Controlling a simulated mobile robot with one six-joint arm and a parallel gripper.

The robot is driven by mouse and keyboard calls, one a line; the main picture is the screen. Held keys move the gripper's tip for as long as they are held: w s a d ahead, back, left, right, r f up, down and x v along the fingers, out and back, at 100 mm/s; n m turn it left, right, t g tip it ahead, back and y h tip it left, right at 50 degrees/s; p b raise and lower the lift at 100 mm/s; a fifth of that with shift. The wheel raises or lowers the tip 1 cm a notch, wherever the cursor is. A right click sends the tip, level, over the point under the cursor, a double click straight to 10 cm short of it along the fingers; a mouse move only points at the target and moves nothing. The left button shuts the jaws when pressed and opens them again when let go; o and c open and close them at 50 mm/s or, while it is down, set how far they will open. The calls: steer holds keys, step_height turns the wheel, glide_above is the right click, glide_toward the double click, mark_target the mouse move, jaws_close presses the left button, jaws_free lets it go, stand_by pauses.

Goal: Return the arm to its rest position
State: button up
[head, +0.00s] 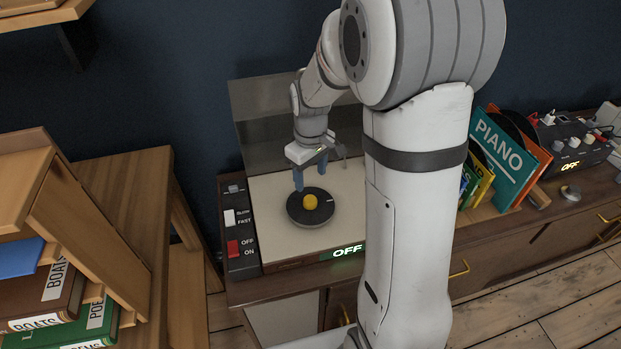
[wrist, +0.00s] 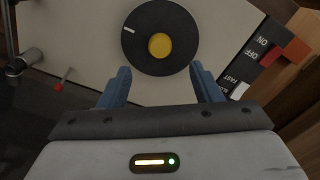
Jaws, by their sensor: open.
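My gripper (head: 312,177) is above the turntable, near the black disc. In the wrist view its two blue fingers (wrist: 158,85) are apart with nothing between them. The black disc (head: 297,212) has a yellow centre (head: 310,202) and lies on the pale turntable top (head: 265,196). In the wrist view the disc (wrist: 140,50) and its yellow centre (wrist: 159,46) lie just beyond the fingertips. My arm extends over the turntable, and its thick link hides the right part of it in the head view.
A clear raised cover (head: 265,120) stands behind the turntable. A switch panel (head: 238,228) with a red switch is at its left, and a green OFF display (head: 348,251) in front. Record sleeves (head: 503,150) and a mixer (head: 575,140) stand at right. A wooden bookshelf (head: 110,225) is at left.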

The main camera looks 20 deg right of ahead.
stand_by(0.3)
steer(key=s+r+m+t, duration=0.1)
steer(key=s+r+m, duration=0.2)
steer(key=s, duration=0.6)
steer(key=s+r+m+t, duration=0.1)
steer(key=s+r+m, duration=0.2)
steer(key=s+r, duration=0.5)
steer(key=shift+s+t+p, duration=0.3)
steer(key=shift+s+p, duration=0.15)
steer(key=shift+s, duration=0.35)
